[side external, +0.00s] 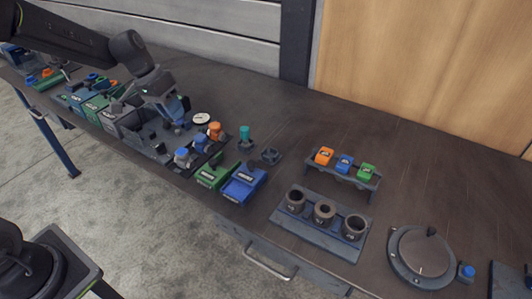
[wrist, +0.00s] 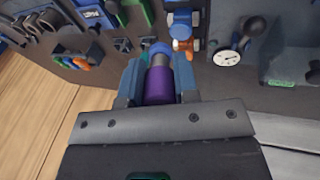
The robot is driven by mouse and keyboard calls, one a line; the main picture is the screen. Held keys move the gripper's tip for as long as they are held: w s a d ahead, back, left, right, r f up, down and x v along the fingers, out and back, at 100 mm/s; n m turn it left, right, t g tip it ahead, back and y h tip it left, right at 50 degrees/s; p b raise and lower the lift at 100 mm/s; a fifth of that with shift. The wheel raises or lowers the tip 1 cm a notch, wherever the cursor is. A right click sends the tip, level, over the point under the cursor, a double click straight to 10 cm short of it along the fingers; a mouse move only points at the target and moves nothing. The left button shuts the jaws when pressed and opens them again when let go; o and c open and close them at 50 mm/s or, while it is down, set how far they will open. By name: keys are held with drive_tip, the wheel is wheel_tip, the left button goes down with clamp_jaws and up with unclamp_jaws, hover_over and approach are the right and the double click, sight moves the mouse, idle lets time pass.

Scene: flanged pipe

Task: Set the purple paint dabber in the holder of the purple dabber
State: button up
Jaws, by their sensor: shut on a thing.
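The purple paint dabber (wrist: 158,84) is held between the two blue fingers of my gripper (wrist: 158,75) in the wrist view. It has a grey neck and a blue-looking far end. In the side external view my gripper (side external: 178,108) is above the left-middle part of the bench, and the dabber cannot be made out there. Dabbers with a blue top (side external: 182,154), an orange top (side external: 214,129) and a teal top (side external: 245,133) stand on the bench. A small dark empty-looking holder (side external: 270,156) is right of the teal one; I cannot tell its colour marking.
Green (side external: 213,175) and blue (side external: 243,184) bins stand at the front edge. A white-faced dial (side external: 201,118) is near my gripper. A block with three cups (side external: 318,234), a rack of coloured blocks (side external: 343,178) and a round turntable (side external: 420,252) are right. The back middle is clear.

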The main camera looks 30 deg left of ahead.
drive_tip(key=r, duration=0.5)
drive_tip(key=shift+w+d+r, duration=0.15)
drive_tip(key=shift+w, duration=0.1)
drive_tip(key=w+d+m+g+y, duration=0.1)
drive_tip(key=w+d+m+g, duration=0.1)
drive_tip(key=w+d+m, duration=0.5)
drive_tip(key=m+y, duration=0.1)
drive_tip(key=y, duration=0.1)
hover_over(270, 157)
drive_tip(key=f, duration=0.1)
wheel_tip(270, 157, down, 13)
drive_tip(key=shift+r, duration=0.15)
idle(0.7)
drive_tip(key=shift+f, duration=1.2)
drive_tip(key=shift+f, duration=1.1)
